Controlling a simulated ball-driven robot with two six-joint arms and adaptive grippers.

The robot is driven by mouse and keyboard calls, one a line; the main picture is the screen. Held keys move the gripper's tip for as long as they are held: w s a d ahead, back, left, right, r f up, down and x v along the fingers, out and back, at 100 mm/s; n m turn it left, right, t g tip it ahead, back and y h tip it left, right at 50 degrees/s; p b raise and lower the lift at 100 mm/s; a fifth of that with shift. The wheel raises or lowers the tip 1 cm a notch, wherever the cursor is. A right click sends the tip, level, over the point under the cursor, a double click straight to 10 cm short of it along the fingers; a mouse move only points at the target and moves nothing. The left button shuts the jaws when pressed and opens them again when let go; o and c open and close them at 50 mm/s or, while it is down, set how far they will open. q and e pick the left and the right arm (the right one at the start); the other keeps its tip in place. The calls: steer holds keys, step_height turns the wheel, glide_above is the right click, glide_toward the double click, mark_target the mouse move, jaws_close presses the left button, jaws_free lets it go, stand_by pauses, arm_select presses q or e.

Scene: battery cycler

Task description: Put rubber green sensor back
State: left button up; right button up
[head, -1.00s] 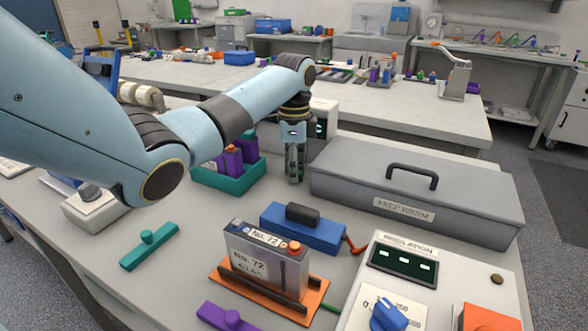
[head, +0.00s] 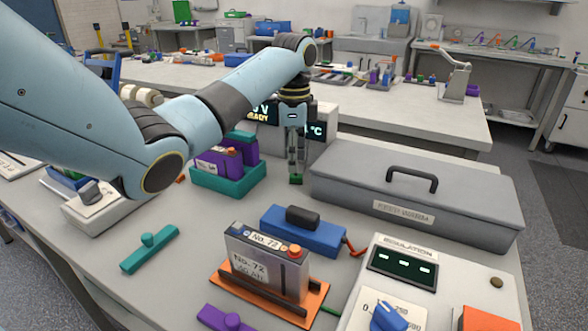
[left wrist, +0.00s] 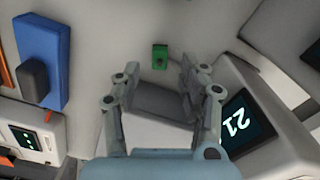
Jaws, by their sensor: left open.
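My right gripper is not in view.
The grey lidded box (head: 415,195) lies right of the gripper. A teal tray (head: 230,183) with purple cells stands to the left. A device with lit displays (head: 318,125) stands behind. In front are a blue block (head: 300,235) and a No. 72 cell (head: 268,262).

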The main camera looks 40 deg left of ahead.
mark_target(294, 175)
arm_select(q)
step_height(294, 175, up, 8)
steer(key=p, duration=0.1)
steer(key=shift+p, duration=0.4)
